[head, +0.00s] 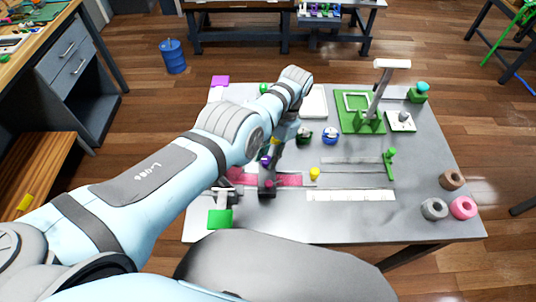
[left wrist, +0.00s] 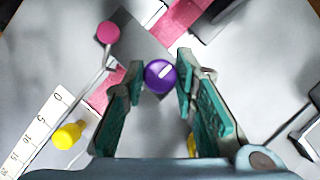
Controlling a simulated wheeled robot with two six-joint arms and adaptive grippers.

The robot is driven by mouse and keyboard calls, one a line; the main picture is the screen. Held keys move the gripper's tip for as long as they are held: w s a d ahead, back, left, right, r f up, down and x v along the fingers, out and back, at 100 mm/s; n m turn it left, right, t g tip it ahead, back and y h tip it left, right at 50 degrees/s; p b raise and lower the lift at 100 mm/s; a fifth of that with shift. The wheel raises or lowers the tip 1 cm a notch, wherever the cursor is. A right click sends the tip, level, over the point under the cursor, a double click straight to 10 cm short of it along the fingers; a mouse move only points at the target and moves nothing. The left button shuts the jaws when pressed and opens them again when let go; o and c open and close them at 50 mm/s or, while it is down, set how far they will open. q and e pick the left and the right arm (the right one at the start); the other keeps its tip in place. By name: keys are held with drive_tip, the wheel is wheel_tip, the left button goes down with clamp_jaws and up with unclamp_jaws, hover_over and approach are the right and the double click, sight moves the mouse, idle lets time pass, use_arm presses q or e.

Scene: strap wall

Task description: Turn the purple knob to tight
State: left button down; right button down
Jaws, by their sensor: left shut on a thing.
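The purple knob (left wrist: 160,76) is round with a short white mark, which points to the upper right in the left wrist view. My left gripper (left wrist: 160,72) is shut on the knob, one teal-padded finger on each side. In the head view my left arm reaches in from the left, and the knob (head: 266,159) shows only partly below the gripper (head: 272,149). My right gripper is not in view.
A pink ball-ended lever (left wrist: 108,33) and a yellow knob (left wrist: 68,135) are close to my left gripper. A white scale (head: 350,195) lies along the table front. A green lever (head: 390,165) and several tape rolls (head: 463,208) are on the right.

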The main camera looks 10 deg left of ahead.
use_arm(q)
drive_tip(key=c, duration=1.3)
unclamp_jaws()
drive_tip(key=shift+w+d, duration=0.1)
